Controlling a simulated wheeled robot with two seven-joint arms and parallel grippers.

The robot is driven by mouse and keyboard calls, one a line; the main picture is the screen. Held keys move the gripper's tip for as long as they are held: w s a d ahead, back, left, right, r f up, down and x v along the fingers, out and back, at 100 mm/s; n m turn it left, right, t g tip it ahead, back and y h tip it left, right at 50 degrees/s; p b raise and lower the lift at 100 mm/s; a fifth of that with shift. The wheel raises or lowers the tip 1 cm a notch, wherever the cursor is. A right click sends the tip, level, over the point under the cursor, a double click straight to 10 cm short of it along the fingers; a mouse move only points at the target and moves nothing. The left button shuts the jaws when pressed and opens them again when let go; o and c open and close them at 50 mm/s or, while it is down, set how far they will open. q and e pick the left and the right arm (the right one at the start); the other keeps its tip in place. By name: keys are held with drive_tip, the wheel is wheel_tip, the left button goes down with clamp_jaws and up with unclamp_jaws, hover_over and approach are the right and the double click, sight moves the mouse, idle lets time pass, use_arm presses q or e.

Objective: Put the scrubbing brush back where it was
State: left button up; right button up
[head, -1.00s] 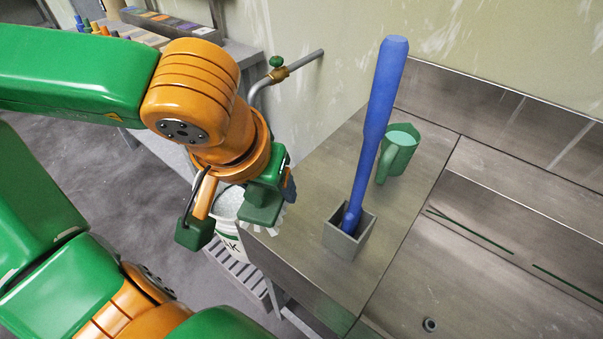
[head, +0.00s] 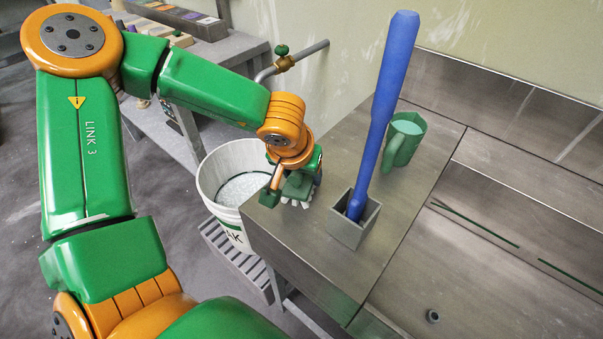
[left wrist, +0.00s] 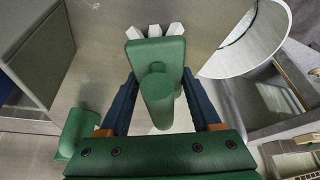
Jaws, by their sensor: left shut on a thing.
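The scrubbing brush, a green block with white bristles (head: 297,187), is held in my left gripper (head: 300,175), low over the left part of the steel counter (head: 330,165). In the left wrist view, the dark blue fingers (left wrist: 158,92) stand on either side of the brush's round green grip (left wrist: 158,100). The white bristles stick out beyond the block, facing the counter side. I cannot tell whether they touch the counter. My right gripper is not in view.
A white pail (head: 226,170) with pale contents stands left of the counter on a slatted stand. A grey square holder (head: 350,232) with a tall blue bat-like tool (head: 385,110) and a green jug (head: 404,142) stand to the right. A pipe with a valve (head: 283,62) is behind.

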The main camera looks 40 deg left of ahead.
use_arm(q)
drive_tip(key=o, duration=1.2)
drive_tip(key=shift+r+p, duration=0.3)
drive_tip(key=shift+r, duration=0.1)
drive_tip(key=p+v, duration=0.2)
drive_tip(key=v, duration=0.9)
drive_tip(key=shift+s+r, duration=0.15)
drive_tip(key=shift+r, duration=0.05)
